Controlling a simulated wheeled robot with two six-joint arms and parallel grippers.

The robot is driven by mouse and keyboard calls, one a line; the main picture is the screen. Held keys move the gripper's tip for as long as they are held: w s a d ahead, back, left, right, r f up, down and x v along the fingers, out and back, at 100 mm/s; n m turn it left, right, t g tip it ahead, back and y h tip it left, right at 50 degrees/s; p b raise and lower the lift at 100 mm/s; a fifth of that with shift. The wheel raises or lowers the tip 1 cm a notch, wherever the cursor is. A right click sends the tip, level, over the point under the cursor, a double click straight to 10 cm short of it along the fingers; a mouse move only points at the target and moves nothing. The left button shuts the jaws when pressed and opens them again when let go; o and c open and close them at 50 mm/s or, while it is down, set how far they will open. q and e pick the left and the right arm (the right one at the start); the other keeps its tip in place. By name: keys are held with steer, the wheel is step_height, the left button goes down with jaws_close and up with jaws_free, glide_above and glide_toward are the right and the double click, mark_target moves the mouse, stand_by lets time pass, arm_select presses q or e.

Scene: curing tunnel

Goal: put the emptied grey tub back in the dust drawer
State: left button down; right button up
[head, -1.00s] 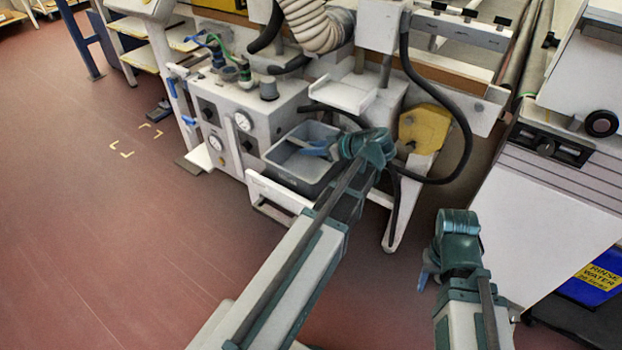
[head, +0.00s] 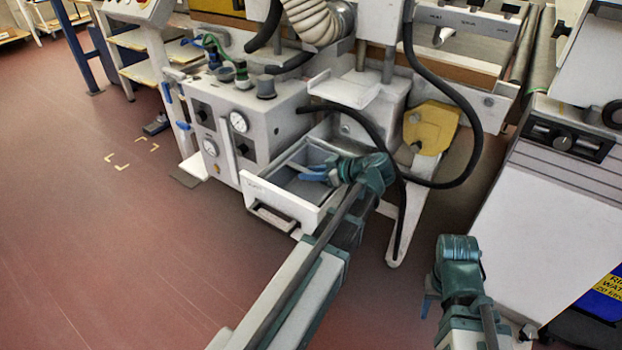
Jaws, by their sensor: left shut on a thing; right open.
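The grey tub (head: 300,186) sits low inside the pulled-out dust drawer (head: 262,197), behind its white front panel. The inside of the tub that shows looks empty. My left gripper (head: 314,173) reaches over the drawer from the right and is shut on the tub; its wrist hides the tub's right part and the exact grip. Whether the tub rests on the drawer floor cannot be told. My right gripper (head: 430,304) is open, pointing down over the floor, well to the right of the drawer and apart from it.
The machine cabinet with gauges (head: 240,122) stands just left of the drawer. A black hose (head: 468,150) loops down on the right, near a yellow cover (head: 430,128). A white cabinet (head: 540,200) stands at the right.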

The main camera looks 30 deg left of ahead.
arm_select(q)
steer(key=shift+r, duration=0.1)
steer(key=c, duration=0.7)
jaws_free()
steer(key=p+v, duration=0.5)
steer(key=v, duration=0.7)
steer(key=shift+p, duration=0.4)
